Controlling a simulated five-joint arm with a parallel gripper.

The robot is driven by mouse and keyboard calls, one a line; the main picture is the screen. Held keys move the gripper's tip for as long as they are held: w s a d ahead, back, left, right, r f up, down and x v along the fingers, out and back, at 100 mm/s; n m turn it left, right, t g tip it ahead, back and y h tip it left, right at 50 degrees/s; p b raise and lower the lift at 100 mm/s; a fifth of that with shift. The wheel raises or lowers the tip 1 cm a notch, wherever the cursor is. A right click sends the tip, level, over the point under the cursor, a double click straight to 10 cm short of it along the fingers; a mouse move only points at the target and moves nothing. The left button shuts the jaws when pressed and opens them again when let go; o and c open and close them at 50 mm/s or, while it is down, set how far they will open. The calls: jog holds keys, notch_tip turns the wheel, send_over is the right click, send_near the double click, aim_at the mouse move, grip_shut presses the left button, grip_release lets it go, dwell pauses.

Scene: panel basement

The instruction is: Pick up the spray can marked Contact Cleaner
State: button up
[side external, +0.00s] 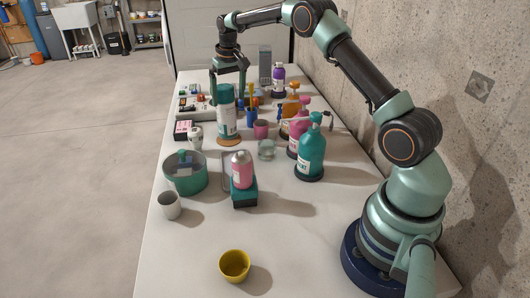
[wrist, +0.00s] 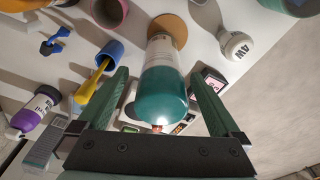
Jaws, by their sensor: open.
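A spray can (side external: 227,119) with a teal top and a white label stands upright on a round cork coaster (side external: 229,140). It also shows in the wrist view (wrist: 162,80); its label text is too small to read. A pink-and-white can (side external: 242,170) stands on a teal box (side external: 244,195) nearer the camera; its label is unreadable too. I cannot tell by lettering which is Contact Cleaner. My gripper (side external: 228,97) is open and empty, pointing down at the teal-topped can. In the wrist view its fingers (wrist: 158,76) lie on either side of that can, with gaps visible.
A blue cup with a yellow brush (wrist: 107,57) and a white bulb-shaped item (wrist: 238,46) stand near the can. A pink cup (side external: 260,129), glass (side external: 267,150) and pump bottles (side external: 311,157) are to the right. The front table is mostly clear around a yellow bowl (side external: 234,265).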

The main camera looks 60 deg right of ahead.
aim_at(227, 109)
jog(key=shift+w+a+f, duration=0.1)
jog(key=shift+w+f, duration=0.15)
jog(key=shift+f, duration=1.1)
jog(key=shift+w+f, duration=0.2)
jog(key=shift+f, duration=1.15)
jog(key=shift+c, duration=0.3)
jog(key=shift+r, duration=0.1)
jog(key=c, duration=1.5)
